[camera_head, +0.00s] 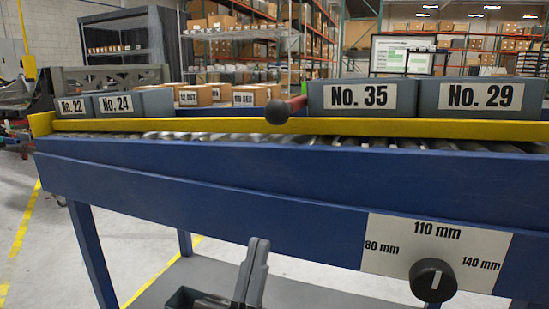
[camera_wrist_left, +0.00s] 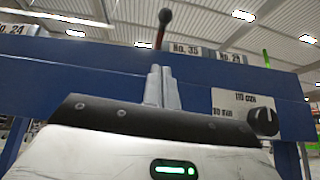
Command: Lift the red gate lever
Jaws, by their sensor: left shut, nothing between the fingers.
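The red gate lever (camera_head: 297,103) has a dark round knob (camera_head: 277,112) at its near end and sticks out over the yellow rail (camera_head: 200,125) of the blue conveyor. In the left wrist view the lever (camera_wrist_left: 160,38) rises above the blue beam, with its knob (camera_wrist_left: 165,15) on top. My left gripper (camera_head: 258,243) is low in front of the conveyor, below the lever and apart from it. Its fingers (camera_wrist_left: 161,68) are closed together with nothing between them. My right gripper is in neither view.
A black dial (camera_head: 433,280) on a white plate marked 80, 110 and 140 mm sits on the conveyor's blue front (camera_head: 200,180), right of my gripper. Grey bins No. 35 (camera_head: 361,97) and No. 29 (camera_head: 478,97) stand behind the rail. Open floor lies left.

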